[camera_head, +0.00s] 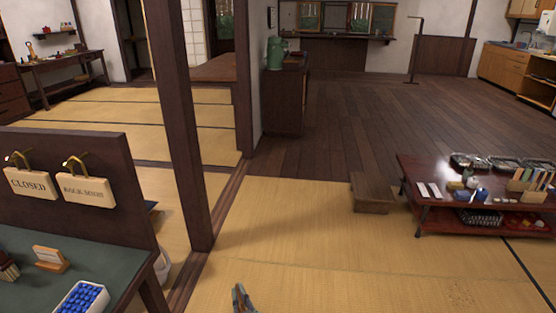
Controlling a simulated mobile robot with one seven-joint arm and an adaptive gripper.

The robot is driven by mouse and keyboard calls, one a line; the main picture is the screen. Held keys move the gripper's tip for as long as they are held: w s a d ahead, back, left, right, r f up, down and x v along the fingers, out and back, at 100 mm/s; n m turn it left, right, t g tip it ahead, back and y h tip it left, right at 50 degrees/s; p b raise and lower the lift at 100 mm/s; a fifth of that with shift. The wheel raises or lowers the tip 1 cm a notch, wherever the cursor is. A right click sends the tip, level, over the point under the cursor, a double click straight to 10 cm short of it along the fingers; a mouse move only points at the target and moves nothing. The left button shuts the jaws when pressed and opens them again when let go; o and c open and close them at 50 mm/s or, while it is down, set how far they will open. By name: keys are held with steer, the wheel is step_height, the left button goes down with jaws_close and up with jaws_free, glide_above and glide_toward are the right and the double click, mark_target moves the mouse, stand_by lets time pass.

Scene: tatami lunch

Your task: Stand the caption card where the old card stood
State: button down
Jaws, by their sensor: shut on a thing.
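My gripper (240,298) shows only in part at the bottom edge of the head view, over the tatami. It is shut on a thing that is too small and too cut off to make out. A small pale card in a wooden stand (50,259) stands on the green-topped table (95,238) at the lower left. Two white cards (428,191) lie on the low red-brown table (440,171) at the right. I cannot tell which of these is the caption card or the old card, nor read any writing on them.
Two hanging signs, one reading CLOSED (29,184), are on a dark panel (110,150). A tray of blue pieces (83,297) is on the green table. A dark post (180,130) stands between the tables. A wooden step (371,193) is beside the low table. Open tatami lies between.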

steer(key=d+f+m+t+h, duration=0.1)
steer(key=d+f+m+h, duration=0.4)
steer(key=d+f, duration=0.55)
steer(key=shift+n+h, duration=0.5)
steer(key=shift+h, duration=0.1)
steer(key=s, duration=0.1)
steer(key=s+r, duration=0.2)
steer(key=shift+s+d, duration=0.4)
